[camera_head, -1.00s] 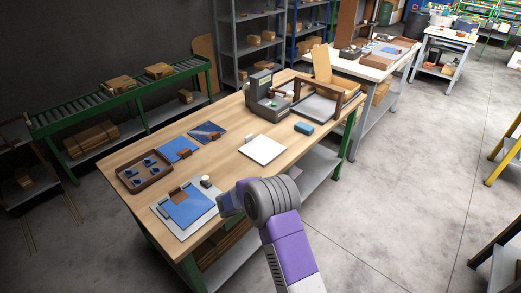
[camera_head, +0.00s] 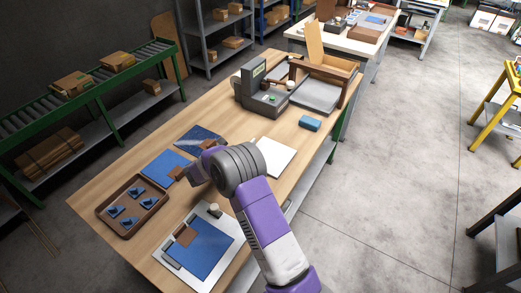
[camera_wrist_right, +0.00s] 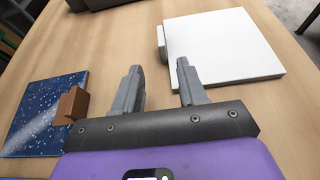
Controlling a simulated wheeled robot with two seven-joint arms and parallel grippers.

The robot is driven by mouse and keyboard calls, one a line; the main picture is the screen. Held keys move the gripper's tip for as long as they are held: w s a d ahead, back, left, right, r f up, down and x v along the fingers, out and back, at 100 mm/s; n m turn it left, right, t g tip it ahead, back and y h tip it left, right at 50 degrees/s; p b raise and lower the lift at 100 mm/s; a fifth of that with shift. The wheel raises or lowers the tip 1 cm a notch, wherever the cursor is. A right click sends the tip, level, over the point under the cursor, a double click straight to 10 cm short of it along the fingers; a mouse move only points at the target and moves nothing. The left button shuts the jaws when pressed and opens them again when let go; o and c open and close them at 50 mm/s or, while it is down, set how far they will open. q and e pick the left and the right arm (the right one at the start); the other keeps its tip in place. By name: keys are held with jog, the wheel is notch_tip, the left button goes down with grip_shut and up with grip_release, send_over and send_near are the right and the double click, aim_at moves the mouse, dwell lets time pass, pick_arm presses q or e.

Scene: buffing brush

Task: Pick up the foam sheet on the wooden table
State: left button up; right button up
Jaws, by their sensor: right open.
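The foam sheet appears to be the thick white square (camera_head: 275,158) lying flat on the wooden table (camera_head: 110,192). My right arm partly covers its left side in the head view. In the right wrist view the white sheet (camera_wrist_right: 228,48) lies at the upper right, with a small pale block at its left edge. My right gripper (camera_wrist_right: 159,68) is open and empty above bare wood, left of the sheet and apart from it. In the head view its fingertips are hidden behind my wrist. My left gripper is not in view.
A speckled dark blue sheet (camera_wrist_right: 45,112) with a brown block (camera_wrist_right: 72,105) lies left of the gripper. A plain blue sheet (camera_head: 165,168), a brown tray (camera_head: 133,206) of blue pieces, a white board (camera_head: 168,256), a blue block (camera_head: 310,123) and a grey machine (camera_head: 262,92) share the table.

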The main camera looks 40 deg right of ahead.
jog(key=x, duration=0.3)
jog(key=b+x, duration=0.1)
jog(key=x, duration=0.1)
jog(key=shift+s+d+f, duration=0.15)
jog(key=shift+d, duration=0.25)
jog(key=shift+d+f+b, duration=0.15)
jog(key=shift+d+b, duration=0.15)
jog(key=shift+d, duration=0.15)
grip_shut()
